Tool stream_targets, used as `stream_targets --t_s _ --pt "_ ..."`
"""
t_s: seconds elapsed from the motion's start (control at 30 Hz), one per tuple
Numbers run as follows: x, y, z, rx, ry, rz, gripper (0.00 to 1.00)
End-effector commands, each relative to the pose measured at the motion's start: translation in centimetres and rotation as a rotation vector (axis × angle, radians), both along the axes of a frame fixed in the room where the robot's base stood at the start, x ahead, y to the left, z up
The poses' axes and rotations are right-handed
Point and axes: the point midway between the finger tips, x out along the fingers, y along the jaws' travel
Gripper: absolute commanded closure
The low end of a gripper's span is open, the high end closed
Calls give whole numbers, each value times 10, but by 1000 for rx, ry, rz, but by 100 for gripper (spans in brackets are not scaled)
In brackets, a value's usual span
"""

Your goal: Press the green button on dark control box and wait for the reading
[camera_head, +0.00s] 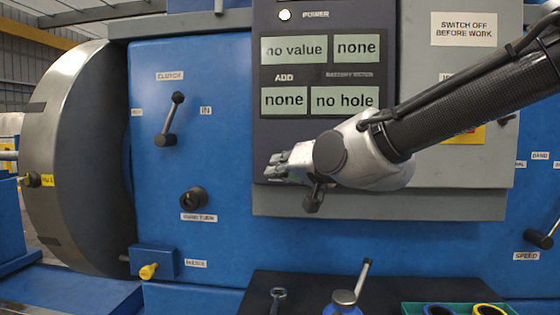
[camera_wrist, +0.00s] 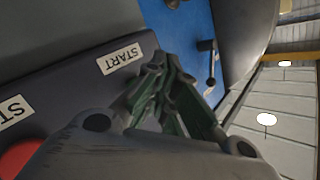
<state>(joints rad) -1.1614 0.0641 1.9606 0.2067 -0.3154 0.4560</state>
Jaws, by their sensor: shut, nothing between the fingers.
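The dark control box (camera_head: 262,130) is on the blue machine's front in the camera_head view. Its displays read "no value" (camera_head: 294,49), "none", "none" and "no hole". My gripper (camera_head: 272,168) is shut and empty, its tips at the lower left of the box face. In the wrist view my gripper (camera_wrist: 156,66) has its tips beside the START label (camera_wrist: 121,58), close to the dark face; I cannot tell whether they touch it. The green button is not visible; the fingers may hide it. A red button (camera_wrist: 18,158) shows at the lower left of the wrist view.
A clutch lever (camera_head: 170,120) and a black knob (camera_head: 194,198) stick out at the left. Below, a dark surface (camera_head: 262,290) bears a wrench, a handled tool (camera_head: 344,297) and a green tray (camera_head: 410,309) with rings.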

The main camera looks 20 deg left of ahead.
Motion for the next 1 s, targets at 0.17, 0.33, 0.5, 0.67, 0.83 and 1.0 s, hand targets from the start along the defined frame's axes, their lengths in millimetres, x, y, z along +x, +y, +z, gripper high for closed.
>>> stream_targets --t_s 0.17,0.33,0.5,0.67,0.83,1.0 --pt "6 2 0 1 0 -1 100" --pt "7 2 1 0 0 0 100" --pt "7 2 0 0 0 0 100" --pt "8 2 0 0 0 0 100" --pt "10 3 0 0 0 0 100" --pt "12 4 0 0 0 0 100"
